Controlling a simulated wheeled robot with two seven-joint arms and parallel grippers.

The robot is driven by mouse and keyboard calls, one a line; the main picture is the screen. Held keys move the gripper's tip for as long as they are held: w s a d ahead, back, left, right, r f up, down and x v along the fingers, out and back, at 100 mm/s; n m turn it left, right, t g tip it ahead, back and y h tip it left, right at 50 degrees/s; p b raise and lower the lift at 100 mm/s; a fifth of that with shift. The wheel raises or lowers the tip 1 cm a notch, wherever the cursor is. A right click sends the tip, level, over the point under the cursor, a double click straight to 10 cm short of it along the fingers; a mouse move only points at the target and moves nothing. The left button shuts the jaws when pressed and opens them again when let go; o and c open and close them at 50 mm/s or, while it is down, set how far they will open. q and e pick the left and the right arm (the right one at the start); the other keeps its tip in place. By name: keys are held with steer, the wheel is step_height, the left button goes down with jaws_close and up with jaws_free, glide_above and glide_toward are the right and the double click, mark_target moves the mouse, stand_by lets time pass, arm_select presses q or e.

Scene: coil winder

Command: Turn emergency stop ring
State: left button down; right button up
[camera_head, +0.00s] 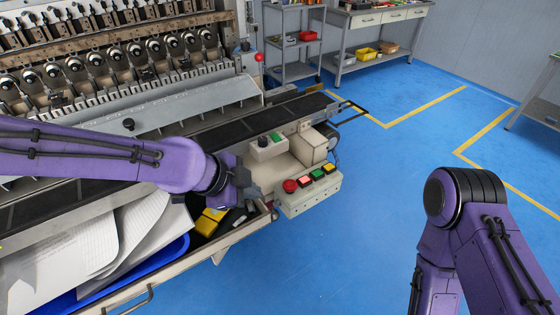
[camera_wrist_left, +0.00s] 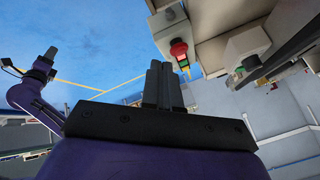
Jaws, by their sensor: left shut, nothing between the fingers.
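The emergency stop is a red mushroom button (camera_head: 290,186) on the left end of a beige control box (camera_head: 312,196) at the winder's front corner. In the left wrist view the red button (camera_wrist_left: 178,47) is just beyond and slightly right of the fingertips. I cannot make out a separate ring on it. My left gripper (camera_head: 256,190) is left of the button, with a small gap between them. In the left wrist view its two dark fingers (camera_wrist_left: 161,68) are together and empty.
Green, red and orange square buttons sit beside the stop on the box. A second small box (camera_head: 268,147) with a knob is behind it. An open drawer (camera_head: 225,238) with papers, a blue tray (camera_head: 165,262) and yellow items lies below my left arm. Blue floor to the right is clear.

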arm_select(q)
steer(key=r, duration=0.1)
glide_toward(284, 190)
steer(key=shift+m, duration=0.4)
steer(key=x, duration=0.5)
steer(key=shift+d+f+p, duration=0.15)
steer(key=shift+p, duration=0.15)
steer(key=shift+w+f, duration=0.1)
steer(key=shift+w, duration=0.5)
steer(key=shift+w, duration=0.1)
